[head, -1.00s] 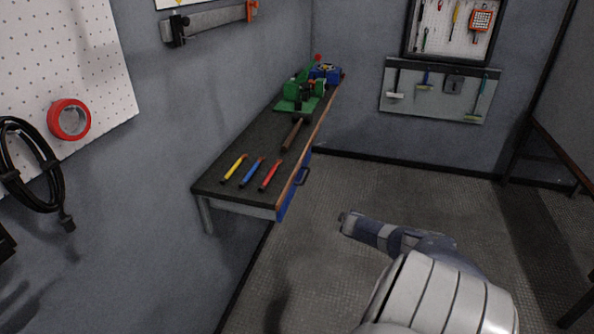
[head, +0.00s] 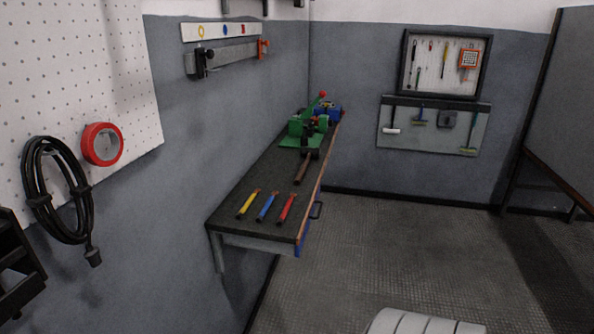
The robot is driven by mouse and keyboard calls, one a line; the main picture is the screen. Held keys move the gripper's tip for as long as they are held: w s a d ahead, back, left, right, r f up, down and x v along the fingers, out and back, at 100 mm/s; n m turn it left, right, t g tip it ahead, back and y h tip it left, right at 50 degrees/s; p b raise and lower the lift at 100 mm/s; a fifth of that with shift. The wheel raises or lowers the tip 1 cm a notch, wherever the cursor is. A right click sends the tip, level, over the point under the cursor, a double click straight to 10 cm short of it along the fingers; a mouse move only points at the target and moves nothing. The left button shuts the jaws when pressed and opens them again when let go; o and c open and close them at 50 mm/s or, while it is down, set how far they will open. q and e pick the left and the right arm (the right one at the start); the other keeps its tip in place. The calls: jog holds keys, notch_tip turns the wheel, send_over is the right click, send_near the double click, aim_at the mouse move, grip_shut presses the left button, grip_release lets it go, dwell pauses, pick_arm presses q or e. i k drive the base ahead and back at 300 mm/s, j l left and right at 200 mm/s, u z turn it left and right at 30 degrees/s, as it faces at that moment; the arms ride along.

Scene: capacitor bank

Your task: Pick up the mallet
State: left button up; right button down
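The mallet (head: 302,171) lies on the dark workbench (head: 240,187). Its brown handle points toward me, and its black head is at the far end, close to a green tool (head: 291,141). Nothing holds the mallet. Neither of my grippers is in view. Only a white ribbed part of one of my arms shows at the bottom edge, well apart from the bench.
Yellow (head: 248,204), blue (head: 266,207) and red (head: 287,209) hand tools lie on the bench's near end. A blue item (head: 327,110) stands at its far end. The floor (head: 385,250) right of the bench is clear.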

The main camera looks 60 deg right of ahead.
aim_at(308, 152)
jog(key=i+j+z, duration=0.1)
jog(key=z, duration=1.1)
